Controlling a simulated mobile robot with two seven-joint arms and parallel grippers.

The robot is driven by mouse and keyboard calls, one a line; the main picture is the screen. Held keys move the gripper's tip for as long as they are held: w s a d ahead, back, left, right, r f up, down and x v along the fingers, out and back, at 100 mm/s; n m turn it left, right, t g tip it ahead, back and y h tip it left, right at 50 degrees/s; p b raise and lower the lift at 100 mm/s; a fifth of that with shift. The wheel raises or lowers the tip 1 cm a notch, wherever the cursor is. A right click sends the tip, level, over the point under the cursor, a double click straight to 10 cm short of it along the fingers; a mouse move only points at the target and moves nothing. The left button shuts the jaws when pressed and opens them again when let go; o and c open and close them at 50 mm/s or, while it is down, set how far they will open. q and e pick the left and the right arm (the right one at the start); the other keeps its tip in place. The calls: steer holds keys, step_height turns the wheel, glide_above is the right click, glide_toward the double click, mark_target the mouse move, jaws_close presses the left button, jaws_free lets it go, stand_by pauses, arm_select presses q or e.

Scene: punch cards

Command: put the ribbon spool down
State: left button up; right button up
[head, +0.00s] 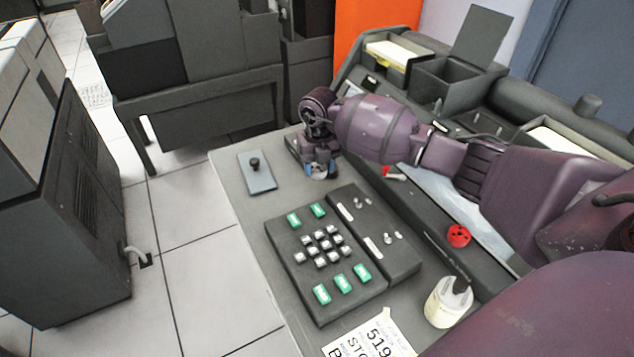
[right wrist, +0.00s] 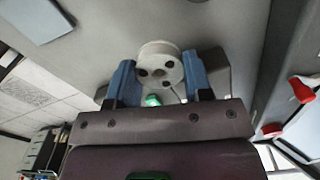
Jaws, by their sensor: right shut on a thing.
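My right gripper (head: 319,174) is low over the far left part of the grey desk (head: 232,164), beside a blue-grey plate with a black knob (head: 257,172). In the right wrist view the blue fingers of the gripper (right wrist: 160,78) are shut on the ribbon spool (right wrist: 158,55), a pale round piece with dark holes. In the head view only a small pale part of the spool (head: 318,171) shows between the fingers. I cannot tell whether it touches the desk. My left gripper is not in view.
A dark keypad (head: 322,262) with green and grey keys sits mid-desk. A red round piece (head: 458,236), a white pot (head: 447,305) and a printed card (head: 368,340) are nearer. Open dark bins (head: 440,84) stand behind my arm. Bare desk lies around the plate.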

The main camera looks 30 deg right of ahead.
mark_target(318, 189)
step_height(318, 189, down, 5)
steer(key=shift+f+b, duration=0.2)
steer(key=shift+b, duration=0.45)
steer(key=shift+f, duration=0.2)
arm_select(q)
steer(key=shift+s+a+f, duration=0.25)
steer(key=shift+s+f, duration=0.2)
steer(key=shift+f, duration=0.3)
arm_select(e)
steer(key=shift+r, duration=0.15)
steer(key=o, duration=0.4)
steer(key=shift+f, duration=0.2)
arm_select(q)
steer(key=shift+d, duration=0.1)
arm_select(e)
steer(key=o, duration=0.5)
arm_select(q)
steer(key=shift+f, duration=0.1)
